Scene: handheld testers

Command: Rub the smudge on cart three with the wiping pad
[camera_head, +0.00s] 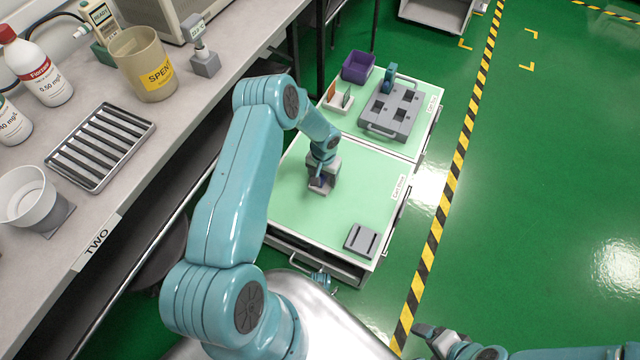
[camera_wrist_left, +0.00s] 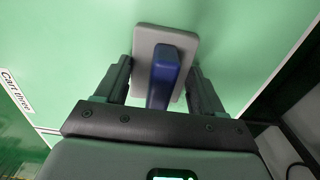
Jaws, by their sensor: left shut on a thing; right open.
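My left gripper (camera_head: 321,184) is over the middle of the pale green top of cart three (camera_head: 300,225). It is shut on the blue handle of the grey wiping pad (camera_wrist_left: 178,38); the blue handle (camera_wrist_left: 165,75) stands between the fingers in the left wrist view. The pad is at or just above the cart top; I cannot tell whether it touches. No smudge shows in either view; the pad and gripper hide part of the top. The cart's label (camera_head: 398,187) is on its right edge. My right gripper (camera_head: 428,333) is open and empty at the bottom right, over the floor.
A grey grooved block (camera_head: 362,240) sits at cart three's near right corner. The cart behind holds a purple bin (camera_head: 357,67), a small divided tray (camera_head: 338,98) and a grey slotted fixture (camera_head: 390,110). A bench with bottles and a rack (camera_head: 100,147) stands left.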

